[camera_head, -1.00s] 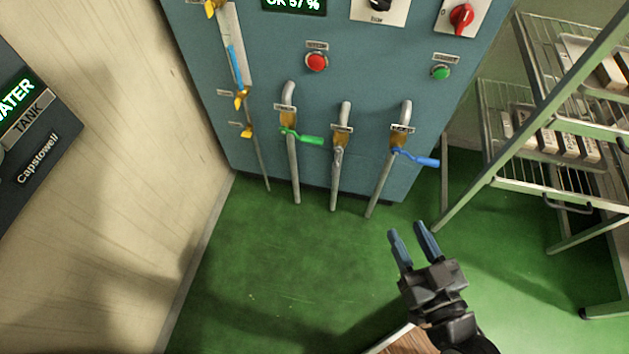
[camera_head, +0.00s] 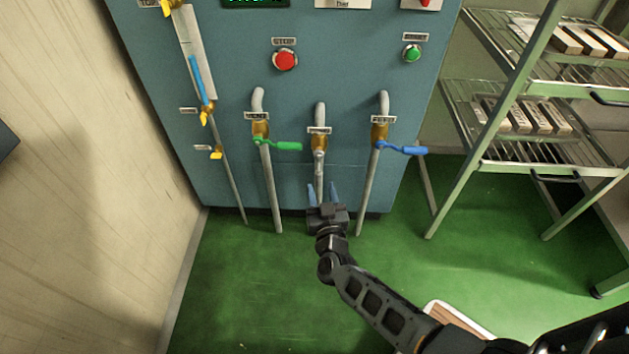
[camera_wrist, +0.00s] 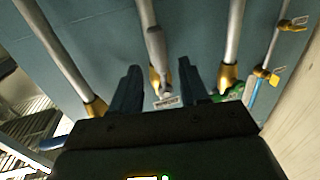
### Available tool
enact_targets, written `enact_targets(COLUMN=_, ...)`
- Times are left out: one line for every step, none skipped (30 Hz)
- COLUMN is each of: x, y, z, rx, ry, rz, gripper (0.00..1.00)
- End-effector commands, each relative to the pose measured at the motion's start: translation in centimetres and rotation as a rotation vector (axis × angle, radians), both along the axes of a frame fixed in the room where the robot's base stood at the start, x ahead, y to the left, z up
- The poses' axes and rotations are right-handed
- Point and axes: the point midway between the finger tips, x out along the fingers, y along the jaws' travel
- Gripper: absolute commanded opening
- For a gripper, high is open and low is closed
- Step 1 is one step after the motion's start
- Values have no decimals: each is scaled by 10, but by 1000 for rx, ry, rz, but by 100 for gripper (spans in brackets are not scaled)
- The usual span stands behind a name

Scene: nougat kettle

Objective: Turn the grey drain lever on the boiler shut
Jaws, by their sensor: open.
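The blue-grey boiler (camera_head: 345,90) has three pipes with brass valves. The middle pipe's valve carries the grey drain lever (camera_head: 319,164), which points down along its pipe; the lever also shows in the wrist view (camera_wrist: 156,48). My gripper (camera_head: 323,192) is in front of the lower middle pipe, just below the lever in the head view. It is open and empty. In the wrist view its two fingers (camera_wrist: 159,72) stand on either side of the lever and valve, apart from them. The exact depth gap cannot be told.
A green lever (camera_head: 287,146) is on the left pipe and a blue lever (camera_head: 405,150) on the right pipe, both pointing right. A wall (camera_head: 90,180) stands at the left. A wire rack (camera_head: 490,150) with boxes stands at the right.

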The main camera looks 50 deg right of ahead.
Motion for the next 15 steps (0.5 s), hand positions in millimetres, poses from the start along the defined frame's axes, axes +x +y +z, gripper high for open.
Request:
enact_targets(x=7, y=-6, z=-2, rx=-1, ry=-2, rz=0, gripper=44)
enact_targets(x=11, y=-9, z=-2, rx=-1, ry=-2, rz=0, gripper=44)
enact_targets(x=16, y=-13, z=-2, rx=0, ry=-4, rz=-1, gripper=44)
enact_targets(x=19, y=-16, z=-2, rx=0, ry=-3, rz=-1, gripper=44)
enact_targets(x=22, y=-19, z=-2, rx=1, ry=-2, rz=-1, gripper=44)
enact_targets(x=26, y=-23, z=-2, rx=1, ry=-2, rz=-1, gripper=44)
enact_targets(x=29, y=-25, z=-2, rx=1, ry=-2, rz=-1, gripper=44)
enact_targets(x=32, y=-27, z=-2, rx=1, ry=-2, rz=0, gripper=44)
enact_targets(x=35, y=-30, z=-2, rx=2, ry=-1, rz=0, gripper=44)
enact_targets(x=37, y=-31, z=-2, rx=1, ry=-1, rz=1, gripper=44)
enact_targets(x=38, y=-33, z=-1, rx=0, ry=-1, rz=1, gripper=44)
enact_targets(x=40, y=-34, z=-1, rx=0, ry=-1, rz=1, gripper=44)
enact_targets(x=41, y=-35, z=-1, rx=0, ry=-1, rz=1, gripper=44)
enact_targets(x=42, y=-36, z=0, rx=0, ry=-1, rz=2, gripper=44)
enact_targets(x=43, y=-36, z=0, rx=1, ry=-1, rz=2, gripper=44)
